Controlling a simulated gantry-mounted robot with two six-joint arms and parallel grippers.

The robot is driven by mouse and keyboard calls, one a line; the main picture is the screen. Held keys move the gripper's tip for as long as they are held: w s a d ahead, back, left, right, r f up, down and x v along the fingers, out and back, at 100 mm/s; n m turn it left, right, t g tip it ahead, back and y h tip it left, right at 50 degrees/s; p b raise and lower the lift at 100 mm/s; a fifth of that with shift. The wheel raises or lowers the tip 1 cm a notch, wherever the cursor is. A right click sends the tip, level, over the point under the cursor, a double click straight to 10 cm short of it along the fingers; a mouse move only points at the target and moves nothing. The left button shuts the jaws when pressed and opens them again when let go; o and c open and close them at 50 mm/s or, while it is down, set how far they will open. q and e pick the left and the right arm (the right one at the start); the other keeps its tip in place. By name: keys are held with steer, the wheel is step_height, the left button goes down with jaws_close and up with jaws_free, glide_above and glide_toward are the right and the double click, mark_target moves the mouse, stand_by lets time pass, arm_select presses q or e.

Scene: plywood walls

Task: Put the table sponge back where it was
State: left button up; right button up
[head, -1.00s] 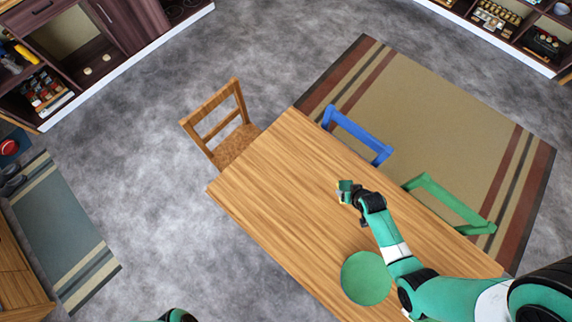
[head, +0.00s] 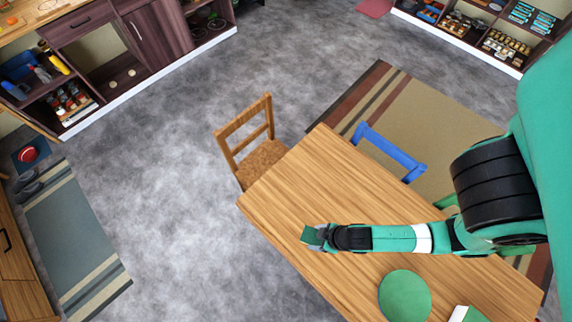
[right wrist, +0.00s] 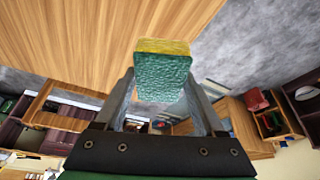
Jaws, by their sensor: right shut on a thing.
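The sponge is a small block, green with a yellow layer. In the right wrist view the sponge (right wrist: 163,75) sits between the fingers of my right gripper. In the head view the sponge (head: 309,235) shows as a small green patch at the tip of my right gripper (head: 318,235). The gripper is shut on it, over the left part of the wooden table (head: 320,180). I cannot tell the exact height above the table. My left gripper is not in view.
A round green mat or plate (head: 404,296) lies on the table, with a white and green item (head: 466,314) beside it, partly cut off. A wooden chair (head: 250,145) and a blue chair (head: 388,150) stand at the table's edges. Open grey floor (head: 170,200) lies to the left.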

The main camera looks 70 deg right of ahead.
steer(key=shift+a, duration=0.15)
steer(key=w+d+f+b, duration=0.2)
steer(key=w+d+f, duration=0.2)
steer(key=w+d+f+b, duration=0.1)
steer(key=w+d+f, duration=0.4)
steer(key=shift+w+d+f+b, duration=0.1)
steer(key=shift+w+f+b, duration=0.15)
steer(key=shift+b, duration=0.15)
steer(key=shift+w+d, duration=0.1)
steer(key=shift+d, duration=0.05)
steer(key=shift+w+d+f+b, duration=0.1)
steer(key=shift+f+b, duration=0.35)
steer(key=shift+f, duration=0.45)
steer(key=shift+w+d+f+b, duration=0.1)
steer(key=shift+f+b, duration=0.3)
steer(key=shift+f, duration=0.5)
